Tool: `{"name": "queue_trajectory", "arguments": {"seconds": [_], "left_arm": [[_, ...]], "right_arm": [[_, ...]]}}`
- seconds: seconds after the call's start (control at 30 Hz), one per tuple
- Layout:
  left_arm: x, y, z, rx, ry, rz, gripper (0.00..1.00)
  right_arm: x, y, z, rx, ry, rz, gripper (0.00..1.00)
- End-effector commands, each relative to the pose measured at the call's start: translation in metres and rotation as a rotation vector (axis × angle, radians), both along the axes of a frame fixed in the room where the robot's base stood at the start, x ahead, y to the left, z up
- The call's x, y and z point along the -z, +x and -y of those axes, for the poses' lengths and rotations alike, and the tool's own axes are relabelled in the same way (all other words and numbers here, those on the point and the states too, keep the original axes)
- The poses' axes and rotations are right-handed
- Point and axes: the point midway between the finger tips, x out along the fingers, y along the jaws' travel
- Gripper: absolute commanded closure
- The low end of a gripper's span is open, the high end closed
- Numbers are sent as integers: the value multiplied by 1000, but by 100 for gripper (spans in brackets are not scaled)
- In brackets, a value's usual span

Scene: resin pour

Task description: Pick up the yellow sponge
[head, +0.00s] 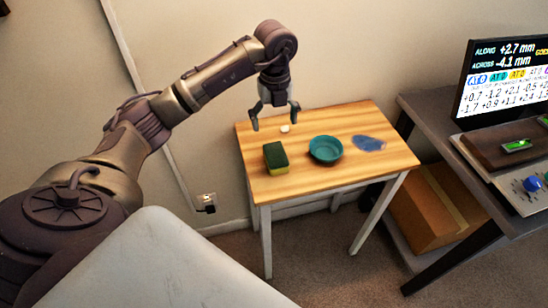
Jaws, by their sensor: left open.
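The yellow sponge (276,157) has a dark green top or side layer. It lies on the left part of a small wooden table (310,186). My left gripper (275,122) is open and empty, with its fingers pointing down. It hangs over the back left part of the table, behind the sponge in the picture and apart from it. My right gripper does not show.
A teal bowl (325,149) stands right of the sponge, and a blue patch (368,143) lies farther right. A small white object (285,128) lies near my left gripper. A dark desk (436,130) with a monitor (505,82) stands at the right, a cardboard box (430,207) below.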

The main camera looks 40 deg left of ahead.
Motion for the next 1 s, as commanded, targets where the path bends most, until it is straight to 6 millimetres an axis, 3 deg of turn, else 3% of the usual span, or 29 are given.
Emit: {"name": "queue_trajectory", "arguments": {"seconds": [0.3, 1.0], "left_arm": [[61, -1, 1, 4, -4, -6, 10], [132, 1, 3, 6, -4, -2, 10]], "right_arm": [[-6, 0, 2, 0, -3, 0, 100], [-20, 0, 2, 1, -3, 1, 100]]}}
